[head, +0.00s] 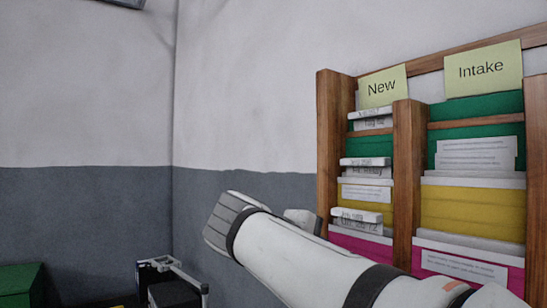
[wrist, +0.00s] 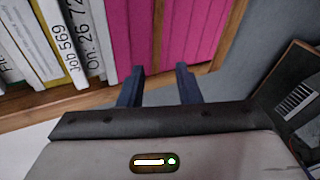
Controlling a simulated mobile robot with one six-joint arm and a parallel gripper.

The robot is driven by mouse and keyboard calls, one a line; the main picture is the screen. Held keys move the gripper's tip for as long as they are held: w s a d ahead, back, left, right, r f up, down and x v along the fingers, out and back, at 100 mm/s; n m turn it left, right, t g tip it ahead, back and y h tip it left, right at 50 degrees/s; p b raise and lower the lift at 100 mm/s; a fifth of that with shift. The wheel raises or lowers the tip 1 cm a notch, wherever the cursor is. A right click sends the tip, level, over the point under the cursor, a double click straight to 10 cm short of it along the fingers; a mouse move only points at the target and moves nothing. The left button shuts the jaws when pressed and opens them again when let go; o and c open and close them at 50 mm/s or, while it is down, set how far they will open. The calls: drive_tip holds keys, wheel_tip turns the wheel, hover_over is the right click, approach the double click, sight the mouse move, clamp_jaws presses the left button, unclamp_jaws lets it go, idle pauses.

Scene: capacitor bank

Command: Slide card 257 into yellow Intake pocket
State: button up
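The yellow Intake pocket (head: 472,212) is in the right column of the wooden rack, under the Intake label (head: 481,69). It sits between a green pocket above and a pink pocket below. I cannot make out the number 257 on any card, so card 257 is not identified. My gripper (wrist: 160,72) is open in the wrist view, with two dark fingers apart and nothing seen between them. A pink surface (wrist: 185,30) lies beyond the fingertips. In the head view my arm crosses the lower middle and the fingers cannot be made out.
The New column (head: 381,87) holds several white labelled cards. White labelled spines (wrist: 70,40), one reading "Job 569", stand left of my fingers in the wrist view. A green box (head: 20,285) and a dark wheeled item (head: 172,285) stand at lower left. The wall left of the rack is bare.

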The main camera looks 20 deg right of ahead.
wheel_tip(320, 180, up, 13)
drive_tip(key=t+h+p, duration=0.1)
drive_tip(key=h+p, duration=0.1)
drive_tip(key=h, duration=0.1)
drive_tip(key=m+g+h+p, duration=0.1)
drive_tip(key=m+h, duration=0.2)
drive_tip(key=h, duration=0.1)
approach(369, 112)
drive_tip(key=shift+p+x, duration=0.55)
drive_tip(key=shift+x, duration=3.75)
drive_tip(key=shift+f, duration=0.1)
clamp_jaws()
